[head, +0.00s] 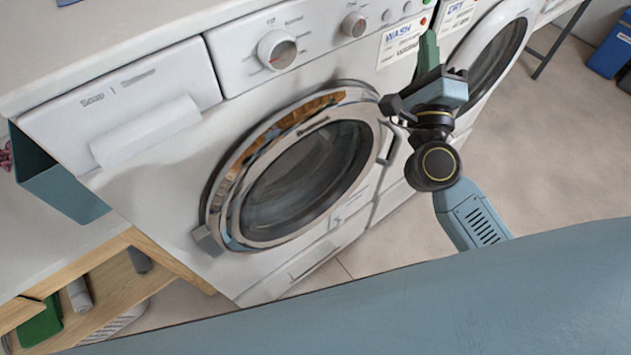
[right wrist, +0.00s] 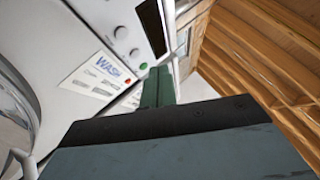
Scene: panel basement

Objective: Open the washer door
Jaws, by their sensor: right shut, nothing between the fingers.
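The washer (head: 150,215) is a white front-loader marked WASH. Its round door (head: 300,180) has a chrome rim and dark glass and looks shut against the front. The door handle (head: 389,145) is at the right side of the rim. My right gripper (head: 428,48) is right of and above the handle, its green fingers pointing up in the picture. The fingers also show together in the right wrist view (right wrist: 158,86), shut and empty, near the WASH label (right wrist: 108,70). Part of the door rim shows at the left edge there. My left gripper is not in view.
A second machine with a DRY label (head: 458,12) and a round door (head: 497,50) stands to the right, close to my right arm. A wooden shelf (head: 145,245) is at the lower left. Grey floor (head: 560,150) is clear at the right.

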